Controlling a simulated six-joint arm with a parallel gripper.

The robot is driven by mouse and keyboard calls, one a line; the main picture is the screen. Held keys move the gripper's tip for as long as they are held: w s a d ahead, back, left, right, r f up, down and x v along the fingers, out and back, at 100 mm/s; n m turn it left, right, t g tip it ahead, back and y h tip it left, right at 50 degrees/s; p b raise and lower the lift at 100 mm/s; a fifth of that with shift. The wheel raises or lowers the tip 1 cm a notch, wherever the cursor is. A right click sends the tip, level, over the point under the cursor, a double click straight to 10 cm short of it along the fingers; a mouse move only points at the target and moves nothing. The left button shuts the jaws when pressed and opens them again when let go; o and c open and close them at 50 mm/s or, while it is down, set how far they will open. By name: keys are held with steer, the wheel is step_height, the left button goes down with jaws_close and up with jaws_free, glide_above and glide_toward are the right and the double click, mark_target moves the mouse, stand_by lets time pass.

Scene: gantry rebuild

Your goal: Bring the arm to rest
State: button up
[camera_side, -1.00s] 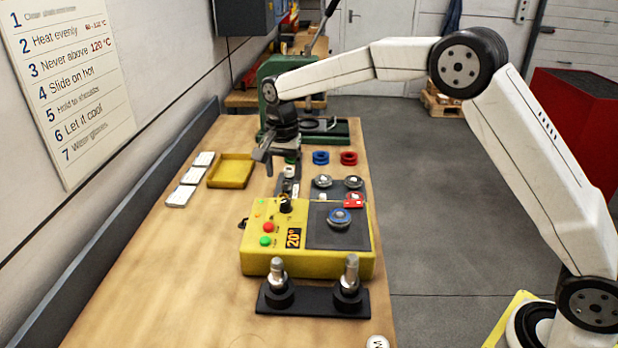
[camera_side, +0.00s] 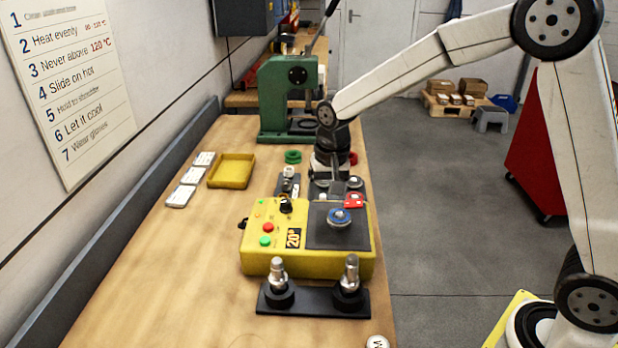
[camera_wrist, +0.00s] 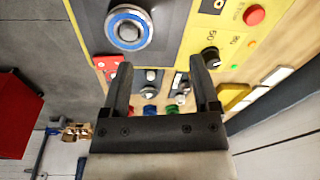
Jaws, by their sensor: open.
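My gripper (camera_side: 332,180) hangs from my arm over the far part of the bench, in front of the green press. In the wrist view my gripper (camera_wrist: 161,66) has its two dark fingers apart with nothing held between them. The yellow heater box (camera_side: 258,258) stands nearer the side camera, and a blue-rimmed bearing (camera_side: 340,217) lies on its dark plate. The bearing also shows in the wrist view (camera_wrist: 128,28), beyond the fingers. In the side view my gripper partly hides the small parts behind the heater, and whether it touches any is unclear.
A green press (camera_side: 283,100) stands at the back. A green ring (camera_side: 293,156) and a red ring (camera_side: 353,158) lie before it. A yellow tray (camera_side: 231,171) is at left. A black stand (camera_side: 313,309) with two upright posts is in front. The left bench is mostly clear.

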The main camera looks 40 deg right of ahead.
steer(key=s+d+f+n, duration=0.1)
steer(key=s+f+n, duration=0.1)
steer(key=s, duration=0.6)
steer(key=s+d+f+n+t, duration=0.1)
steer(key=s+n, duration=0.3)
steer(key=s, duration=0.5)
steer(key=shift+s+d+f, duration=0.25)
steer(key=shift+d+f, duration=0.15)
steer(key=shift+f, duration=0.3)
